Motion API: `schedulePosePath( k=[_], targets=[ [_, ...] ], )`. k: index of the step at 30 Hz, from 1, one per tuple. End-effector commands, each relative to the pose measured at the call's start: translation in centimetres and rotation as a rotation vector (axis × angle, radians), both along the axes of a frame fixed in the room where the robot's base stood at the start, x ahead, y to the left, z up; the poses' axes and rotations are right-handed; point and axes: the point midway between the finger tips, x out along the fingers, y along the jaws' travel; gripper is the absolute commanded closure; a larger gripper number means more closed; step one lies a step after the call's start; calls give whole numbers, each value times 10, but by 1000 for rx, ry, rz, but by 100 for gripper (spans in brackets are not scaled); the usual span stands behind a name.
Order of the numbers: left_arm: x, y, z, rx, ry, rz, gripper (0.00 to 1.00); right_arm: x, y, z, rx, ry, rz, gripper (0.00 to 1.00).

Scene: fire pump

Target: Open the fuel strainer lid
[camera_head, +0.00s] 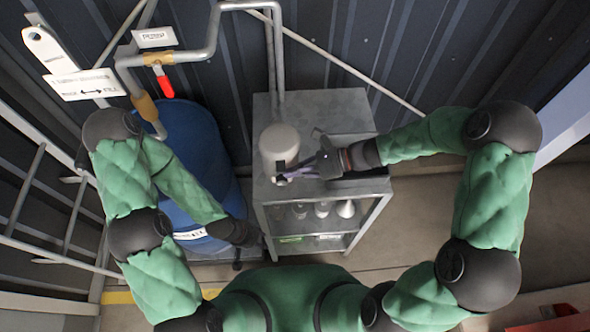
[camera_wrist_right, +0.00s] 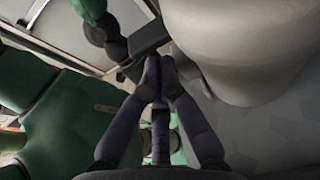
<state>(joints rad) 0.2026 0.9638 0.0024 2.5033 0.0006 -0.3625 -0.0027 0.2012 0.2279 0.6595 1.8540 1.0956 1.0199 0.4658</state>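The fuel strainer appears to be the light grey cylinder (camera_head: 279,146) standing on top of the metal shelf; its large rounded grey side (camera_wrist_right: 235,45) fills the upper right of the right wrist view. A small dark part (camera_head: 280,165) shows on its front. My right gripper (camera_head: 284,178) is at the cylinder's front lower side. In the right wrist view its fingertips (camera_wrist_right: 160,66) are together, just before a dark bar-like part (camera_wrist_right: 149,38) beside the cylinder. I cannot tell whether they touch it. My left gripper (camera_head: 240,262) hangs low between the blue barrel and the shelf; its fingers are unclear.
The metal shelf (camera_head: 345,105) holds funnels and small items below. A blue barrel (camera_head: 190,135) stands left of it. Pipes with a red-handled valve (camera_head: 165,85) run above the barrel. A dark corrugated wall is behind. Floor is clear right of the shelf.

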Motion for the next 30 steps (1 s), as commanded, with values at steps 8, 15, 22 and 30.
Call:
schedulePosePath(
  k=[8, 15, 22, 30],
  targets=[
    [0, 0, 6, 0, 0, 0, 62, 0, 0, 4, 0, 16, 0, 100],
    [0, 0, 16, 0, 0, 0, 62, -1, 0, 9, 0, 53, 0, 100],
    [0, 0, 24, 0, 0, 0, 62, -1, 0, 14, 0, 79, 0, 100],
    [0, 0, 49, 0, 0, 0, 62, 0, 0, 30, 1, 157, -1, 100]
  ],
)
